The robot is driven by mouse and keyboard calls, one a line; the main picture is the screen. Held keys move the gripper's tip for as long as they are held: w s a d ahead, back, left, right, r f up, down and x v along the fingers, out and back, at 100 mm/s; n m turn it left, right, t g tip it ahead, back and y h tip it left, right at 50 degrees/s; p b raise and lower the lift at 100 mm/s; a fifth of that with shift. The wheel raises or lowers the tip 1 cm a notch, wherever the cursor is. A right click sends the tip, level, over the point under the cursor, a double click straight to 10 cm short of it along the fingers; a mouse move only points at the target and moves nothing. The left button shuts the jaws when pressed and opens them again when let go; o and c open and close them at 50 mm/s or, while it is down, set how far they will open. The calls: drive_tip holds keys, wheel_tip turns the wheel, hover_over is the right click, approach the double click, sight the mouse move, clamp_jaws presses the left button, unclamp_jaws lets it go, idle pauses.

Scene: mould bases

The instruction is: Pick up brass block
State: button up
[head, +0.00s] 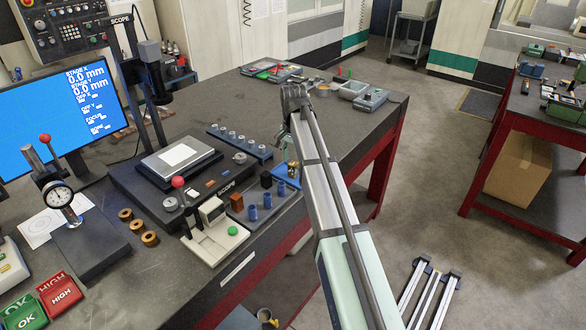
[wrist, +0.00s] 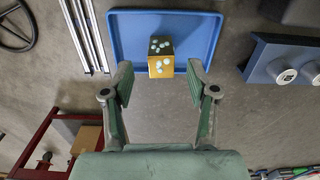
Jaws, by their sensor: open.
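The brass block (wrist: 156,67) is a small gold cube with pale round spots on its faces. In the wrist view it sits at the top centre, in a shallow blue tray (wrist: 200,30). My gripper (wrist: 160,82) is open and empty, with one green-padded finger on each side below the block in the picture. The block is beyond the fingertips, and no contact shows. In the head view my gripper (head: 289,146) is over the bench near the blue tray (head: 284,186), and my arm hides part of that area.
A blue rack (head: 240,144) with several grey pieces stands left of the tray; its end also shows in the wrist view (wrist: 267,58). A black block (head: 266,179), an orange block (head: 237,202) and blue cylinders (head: 253,212) are close by. The bench behind the rack is fairly clear.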

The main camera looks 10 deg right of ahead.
sight(293, 163)
drive_tip(key=shift+a+f+p, duration=0.1)
drive_tip(key=shift+f+p, duration=0.45)
drive_tip(key=shift+f, duration=1.3)
clamp_jaws()
drive_tip(key=shift+r, duration=0.15)
